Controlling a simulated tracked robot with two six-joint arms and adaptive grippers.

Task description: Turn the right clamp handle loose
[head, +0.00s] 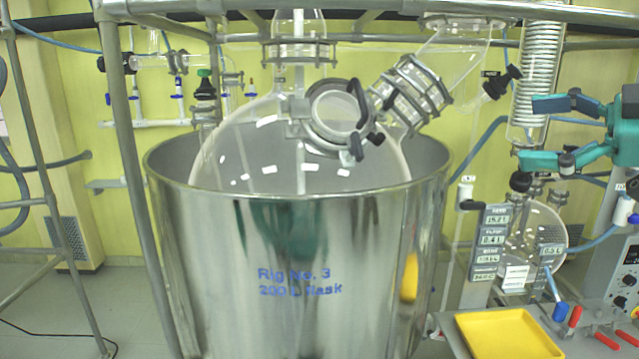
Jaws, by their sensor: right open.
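A large round glass flask (250,150) sits in a steel vessel (290,270) marked "Rig No. 3". On its front is a round port with a metal clamp ring (322,143). A curved black handle (358,95) stands at the ring's upper right, and a black lever (357,148) sits at its lower right. I cannot tell for sure which is the right clamp handle. My right gripper (541,132), teal with dark joints, is at the right edge. Its fingers are spread, empty, and point left, well apart from the clamp. My left gripper is not in view.
A metal rail (400,12) crosses the top, and a frame post (125,180) stands at left. An angled glass neck with clamps (412,92) lies right of the port. Below my right gripper are a small flask (535,235), display boxes (490,240) and a yellow tray (505,335).

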